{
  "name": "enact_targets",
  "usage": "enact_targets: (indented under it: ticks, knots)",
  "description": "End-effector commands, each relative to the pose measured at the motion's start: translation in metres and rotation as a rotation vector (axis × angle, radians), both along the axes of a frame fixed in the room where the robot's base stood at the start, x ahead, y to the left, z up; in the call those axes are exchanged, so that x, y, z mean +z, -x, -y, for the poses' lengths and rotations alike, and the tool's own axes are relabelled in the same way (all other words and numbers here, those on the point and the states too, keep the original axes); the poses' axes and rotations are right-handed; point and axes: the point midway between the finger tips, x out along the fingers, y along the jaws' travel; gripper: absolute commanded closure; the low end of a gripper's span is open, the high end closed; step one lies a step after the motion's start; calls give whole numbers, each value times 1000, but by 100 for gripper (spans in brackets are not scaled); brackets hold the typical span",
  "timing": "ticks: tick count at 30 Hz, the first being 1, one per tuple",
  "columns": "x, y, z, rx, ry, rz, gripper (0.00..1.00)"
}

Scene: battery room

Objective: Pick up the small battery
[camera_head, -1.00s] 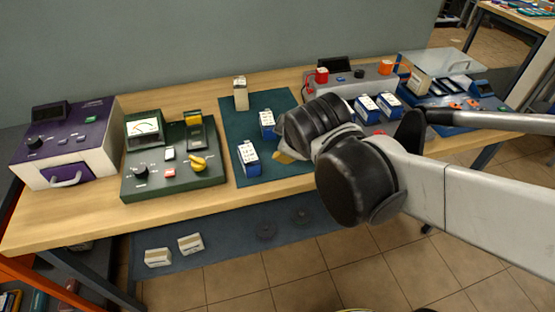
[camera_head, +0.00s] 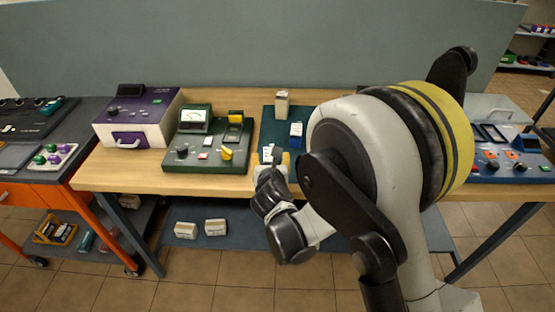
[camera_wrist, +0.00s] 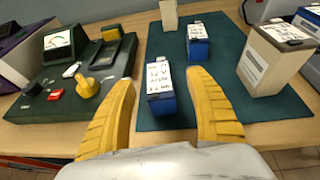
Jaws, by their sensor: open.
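A small blue battery with a white printed label (camera_wrist: 161,92) stands on the dark green mat (camera_wrist: 228,88) in the wrist view. My gripper (camera_wrist: 160,79) is open, with its yellow fingers on either side of this battery. I cannot tell whether they touch it. A second blue battery (camera_wrist: 198,42) stands farther back on the mat; the head view shows it too (camera_head: 296,136). A beige battery (camera_wrist: 168,15) stands at the back, also seen in the head view (camera_head: 282,103). In the head view my gripper (camera_head: 269,168) is at the table's front edge, partly hidden by my arm.
A larger beige battery (camera_wrist: 274,62) stands on the right of the mat. A green tester with a yellow knob (camera_head: 208,142) sits close on the left, and a purple-and-white box (camera_head: 138,118) beyond it. Blue equipment (camera_head: 500,158) is at the far right.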

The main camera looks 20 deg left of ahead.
Motion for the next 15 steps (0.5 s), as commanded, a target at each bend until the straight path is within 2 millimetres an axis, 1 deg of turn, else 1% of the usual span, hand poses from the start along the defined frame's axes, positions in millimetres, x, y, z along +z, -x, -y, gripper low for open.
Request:
enact_targets:
  ticks: [1, 6, 11, 15]
  knots:
    - [-6, -8, -2, -2, 0, 0, 36]
    - [-17, -33, -9, -4, -2, -2, 36]
    - [-22, -43, -13, -3, -2, -2, 36]
    - [-35, -57, -20, -4, -3, -2, 36]
